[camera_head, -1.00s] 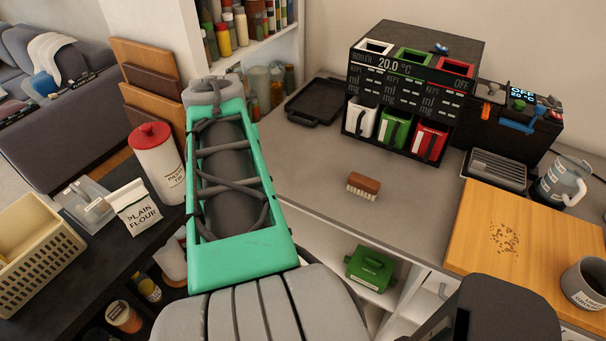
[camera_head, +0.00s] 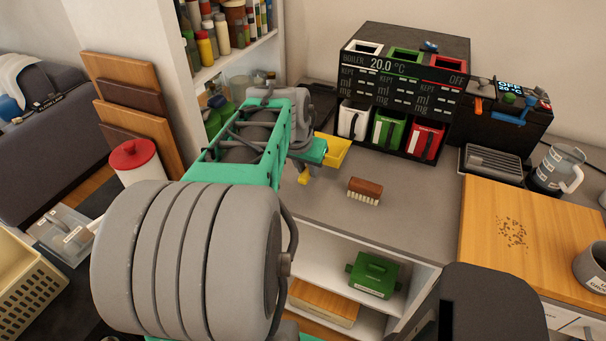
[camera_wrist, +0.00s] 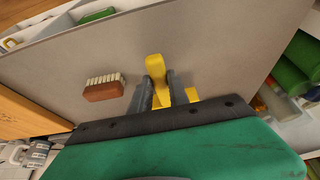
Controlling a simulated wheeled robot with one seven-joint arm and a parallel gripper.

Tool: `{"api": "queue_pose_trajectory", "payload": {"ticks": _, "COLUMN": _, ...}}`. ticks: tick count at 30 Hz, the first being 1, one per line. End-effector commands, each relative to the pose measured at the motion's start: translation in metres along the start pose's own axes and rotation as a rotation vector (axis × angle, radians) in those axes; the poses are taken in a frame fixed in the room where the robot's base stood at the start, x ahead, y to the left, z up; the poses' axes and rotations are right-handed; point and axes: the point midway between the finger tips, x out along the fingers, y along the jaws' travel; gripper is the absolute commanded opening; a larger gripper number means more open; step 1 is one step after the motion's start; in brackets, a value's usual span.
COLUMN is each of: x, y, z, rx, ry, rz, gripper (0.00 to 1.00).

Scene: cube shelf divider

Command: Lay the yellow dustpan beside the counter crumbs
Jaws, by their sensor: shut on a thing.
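The yellow dustpan (camera_head: 331,151) is held by my gripper (camera_head: 309,158) above the grey counter, left of the brush. In the wrist view its yellow handle (camera_wrist: 155,68) shows between the two grey fingers of my gripper (camera_wrist: 159,84), which is shut on it. Most of the pan is hidden behind my gripper in the wrist view. The crumbs (camera_head: 511,232) are a scatter of small brown bits on the wooden board (camera_head: 482,262) at the right, well apart from the dustpan.
A brown brush with pale bristles (camera_head: 365,190) lies on the counter between the dustpan and the board. The black dispenser machine (camera_head: 410,65) stands behind. A grey mug (camera_head: 592,266) is right of the crumbs. A green box (camera_head: 372,274) sits on the shelf below the counter.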

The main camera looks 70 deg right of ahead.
Motion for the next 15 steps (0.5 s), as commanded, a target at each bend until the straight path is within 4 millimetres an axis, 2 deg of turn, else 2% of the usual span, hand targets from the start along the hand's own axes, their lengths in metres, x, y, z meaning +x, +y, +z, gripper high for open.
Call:
{"api": "queue_pose_trajectory", "payload": {"ticks": 7, "x": 0.034, "y": -0.022, "z": -0.004, "rx": -0.003, "ry": 0.002, "rz": -0.002, "gripper": 0.00}}
{"api": "queue_pose_trajectory", "payload": {"ticks": 12, "x": 0.060, "y": -0.023, "z": 0.006, "rx": 0.000, "ry": 0.004, "rz": -0.002, "gripper": 0.00}}
{"api": "queue_pose_trajectory", "payload": {"ticks": 15, "x": 0.063, "y": -0.023, "z": 0.007, "rx": 0.000, "ry": 0.006, "rz": -0.003, "gripper": 0.00}}
